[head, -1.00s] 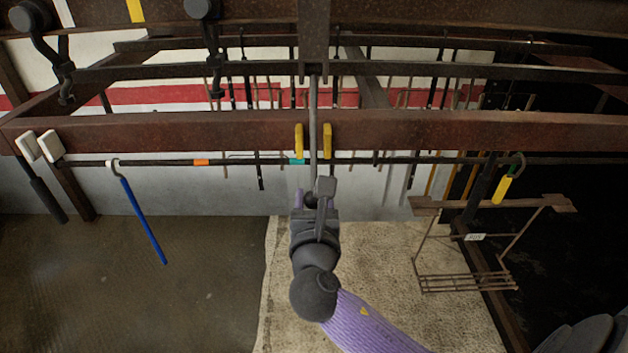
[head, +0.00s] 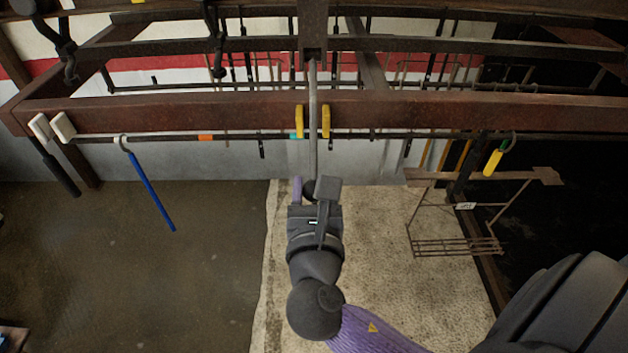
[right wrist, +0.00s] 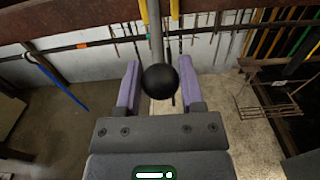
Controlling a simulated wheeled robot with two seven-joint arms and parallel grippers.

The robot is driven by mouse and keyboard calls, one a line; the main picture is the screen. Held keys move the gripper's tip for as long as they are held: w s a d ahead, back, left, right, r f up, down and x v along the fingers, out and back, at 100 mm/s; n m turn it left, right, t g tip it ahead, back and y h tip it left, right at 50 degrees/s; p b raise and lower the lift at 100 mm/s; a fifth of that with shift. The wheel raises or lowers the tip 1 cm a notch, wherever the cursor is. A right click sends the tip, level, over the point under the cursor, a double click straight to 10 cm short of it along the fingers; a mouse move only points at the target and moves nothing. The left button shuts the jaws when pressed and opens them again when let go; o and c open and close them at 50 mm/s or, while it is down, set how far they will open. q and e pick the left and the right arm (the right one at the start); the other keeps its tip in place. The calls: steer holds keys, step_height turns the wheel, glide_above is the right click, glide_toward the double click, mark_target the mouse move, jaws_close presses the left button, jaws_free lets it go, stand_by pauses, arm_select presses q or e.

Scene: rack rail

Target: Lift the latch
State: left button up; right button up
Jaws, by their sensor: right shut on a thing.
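The latch shows as a long grey rod (head: 313,155) that hangs from a dark bracket (head: 313,40) and passes between two yellow guides (head: 312,121) on the rusty front beam. A black ball knob (right wrist: 160,82) sits at its lower end. My right gripper (head: 309,191), with purple fingers, is below the beam. In the right wrist view the fingers of my right gripper (right wrist: 159,88) stand on both sides of the knob, shut on it. In the head view the gripper body mostly hides the knob. My left gripper is not in view.
A rusty beam (head: 200,112) and a thin dark rail (head: 370,136) cross in front. A blue-handled hook (head: 150,192) hangs at left, a yellow-handled one (head: 493,162) at right. A wire rack (head: 455,247) hangs at lower right. A beige mat (head: 400,300) lies below.

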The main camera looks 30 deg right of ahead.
steer(key=shift+s+a+r, duration=0.25)
steer(key=shift+s+r, duration=0.15)
steer(key=shift+r, duration=0.3)
steer(key=shift+s+a+r, duration=0.2)
steer(key=shift+s+r, duration=0.2)
steer(key=shift+r, duration=0.25)
steer(key=shift+s+a+r, duration=0.25)
steer(key=shift+s+r, duration=0.15)
steer(key=shift+r, duration=0.3)
steer(key=o, duration=1)
steer(key=shift+o, duration=0.2)
